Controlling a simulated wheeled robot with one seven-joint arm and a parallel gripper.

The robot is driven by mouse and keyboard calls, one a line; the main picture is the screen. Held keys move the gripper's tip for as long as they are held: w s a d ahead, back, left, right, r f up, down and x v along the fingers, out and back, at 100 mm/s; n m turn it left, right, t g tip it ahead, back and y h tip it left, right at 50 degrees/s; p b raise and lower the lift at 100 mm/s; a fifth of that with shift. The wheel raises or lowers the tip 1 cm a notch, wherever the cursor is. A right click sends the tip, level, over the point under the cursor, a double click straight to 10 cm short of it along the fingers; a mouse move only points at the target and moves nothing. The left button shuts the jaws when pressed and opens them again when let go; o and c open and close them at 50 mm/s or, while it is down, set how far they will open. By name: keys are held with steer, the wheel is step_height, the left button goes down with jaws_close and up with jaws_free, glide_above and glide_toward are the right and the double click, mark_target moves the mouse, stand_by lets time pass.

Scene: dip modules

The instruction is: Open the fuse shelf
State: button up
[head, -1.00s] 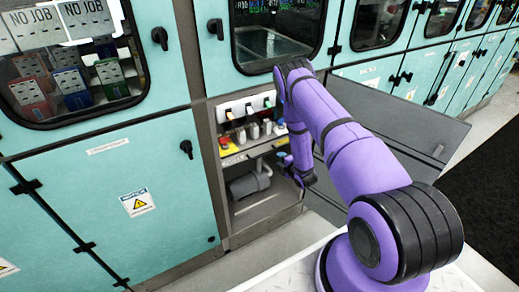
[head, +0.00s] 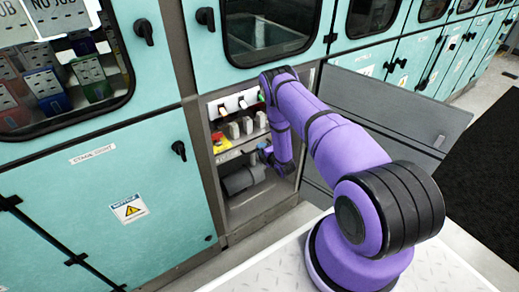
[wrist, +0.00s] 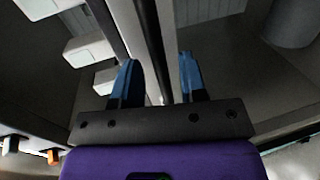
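The fuse shelf (head: 234,150) is a light strip across the open lower compartment, with several grey blocks standing along it and a red-and-yellow button at its left end. My gripper (head: 264,151) is inside the compartment at the shelf's right part, mostly hidden behind my purple arm. In the wrist view my gripper (wrist: 157,80) shows two blue fingers standing apart. A thin dark and light edge, which looks like the shelf's rim, runs between them. I cannot tell whether either finger touches it. White blocks (wrist: 90,50) lie just left of the fingers.
A large grey door panel (head: 395,112) hangs open on the right, behind my arm. Closed teal cabinet doors (head: 105,205) stand on the left.

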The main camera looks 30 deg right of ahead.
steer(key=shift+x, duration=0.95)
jaws_close()
steer(key=shift+s, duration=0.15)
